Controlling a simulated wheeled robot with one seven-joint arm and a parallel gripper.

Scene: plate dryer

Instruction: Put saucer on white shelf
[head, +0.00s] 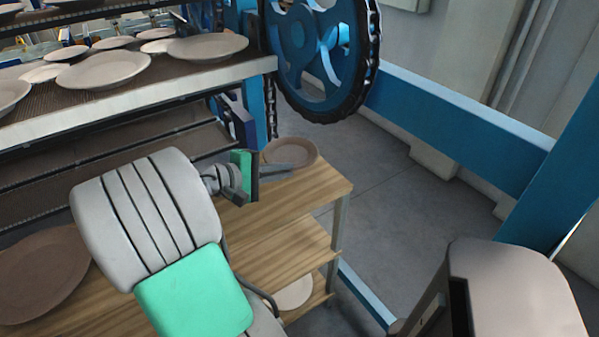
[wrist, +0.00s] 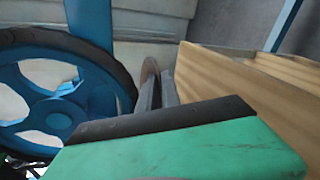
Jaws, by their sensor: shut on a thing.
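A small brown saucer (head: 290,152) is at the right end of the wooden table in the head view. My gripper (head: 292,168) is shut on its near rim. In the wrist view the saucer (wrist: 149,78) shows edge-on between the grey fingers (wrist: 161,90). Whether it touches the tabletop is hard to tell. A white-edged shelf (head: 130,106) of the dryer stands at the upper left, above the table, with several pale plates on it.
The wooden table (head: 307,190) has a lower board with a pale plate (head: 295,292). A large brown plate (head: 42,272) lies at the left. A blue chain wheel (head: 318,50) stands behind the saucer, with a blue beam (head: 450,120) to its right. Open floor lies right of the table.

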